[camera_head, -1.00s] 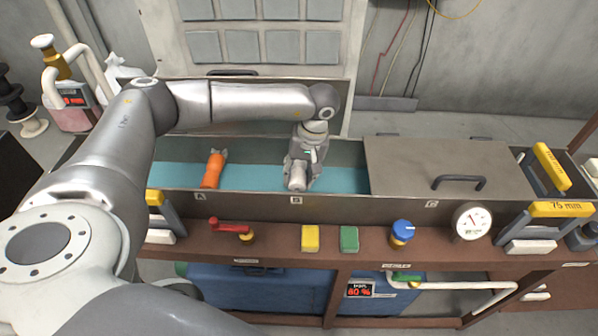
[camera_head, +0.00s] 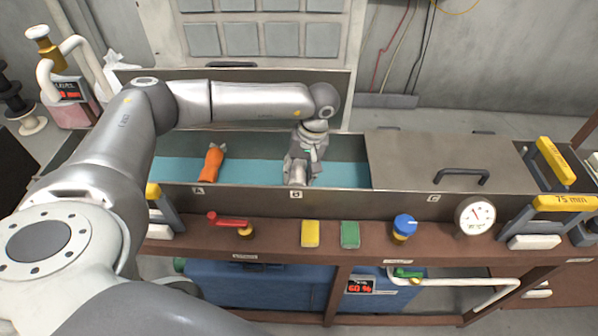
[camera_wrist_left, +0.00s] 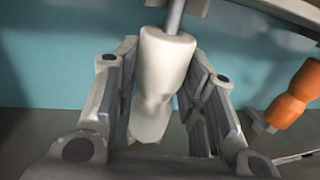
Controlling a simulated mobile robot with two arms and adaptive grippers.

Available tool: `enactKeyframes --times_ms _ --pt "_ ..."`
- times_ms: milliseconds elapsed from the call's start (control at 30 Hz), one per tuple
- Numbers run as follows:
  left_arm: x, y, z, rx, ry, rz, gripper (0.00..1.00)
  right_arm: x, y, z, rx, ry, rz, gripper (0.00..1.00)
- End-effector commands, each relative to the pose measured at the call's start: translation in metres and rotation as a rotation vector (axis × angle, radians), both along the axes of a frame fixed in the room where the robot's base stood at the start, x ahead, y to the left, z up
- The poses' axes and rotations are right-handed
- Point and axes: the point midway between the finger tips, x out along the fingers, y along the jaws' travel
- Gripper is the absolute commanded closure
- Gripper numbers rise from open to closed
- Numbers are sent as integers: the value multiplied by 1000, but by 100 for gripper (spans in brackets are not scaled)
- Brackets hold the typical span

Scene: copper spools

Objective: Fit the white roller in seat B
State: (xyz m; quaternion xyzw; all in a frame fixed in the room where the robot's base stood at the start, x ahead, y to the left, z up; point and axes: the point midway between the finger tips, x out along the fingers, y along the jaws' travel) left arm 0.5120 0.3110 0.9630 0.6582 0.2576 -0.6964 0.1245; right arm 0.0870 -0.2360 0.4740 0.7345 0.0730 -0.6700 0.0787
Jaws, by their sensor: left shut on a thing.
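My left gripper (camera_head: 301,165) is inside the long trough (camera_head: 340,203), above the label B (camera_head: 296,194). It is shut on the white roller (camera_wrist_left: 163,75), which lies lengthwise between the fingers in the left wrist view. A grey shaft comes out of the roller's far end. In the head view the gripper hides most of the roller, and whether it touches seat B cannot be told. An orange roller (camera_head: 212,162) sits at the label A; it also shows at the right of the left wrist view (camera_wrist_left: 293,95). My right gripper is not in view.
A grey lid with a handle (camera_head: 440,155) covers the trough's right part. A red-handled valve (camera_head: 230,220), yellow and green blocks (camera_head: 349,234), a blue knob (camera_head: 403,228) and a gauge (camera_head: 475,216) line the front ledge. The blue trough floor between A and B is clear.

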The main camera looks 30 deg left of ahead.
Motion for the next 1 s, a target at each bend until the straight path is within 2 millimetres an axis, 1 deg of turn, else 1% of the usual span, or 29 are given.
enactKeyframes --times_ms 267,300,467,800,867,967,1000 --pt "0 0 -3 1 -1 0 93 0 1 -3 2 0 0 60" --pt "0 0 -2 0 -1 0 58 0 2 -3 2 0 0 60" --pt "0 0 -2 1 -1 0 37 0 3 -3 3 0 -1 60" --pt "0 0 -2 0 0 0 37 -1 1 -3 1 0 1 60" --pt "1 -1 2 0 0 0 37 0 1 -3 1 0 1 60" --pt "3 -3 15 -1 -3 -1 37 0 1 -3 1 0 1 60" --pt "3 -4 22 0 -3 -2 37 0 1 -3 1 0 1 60"
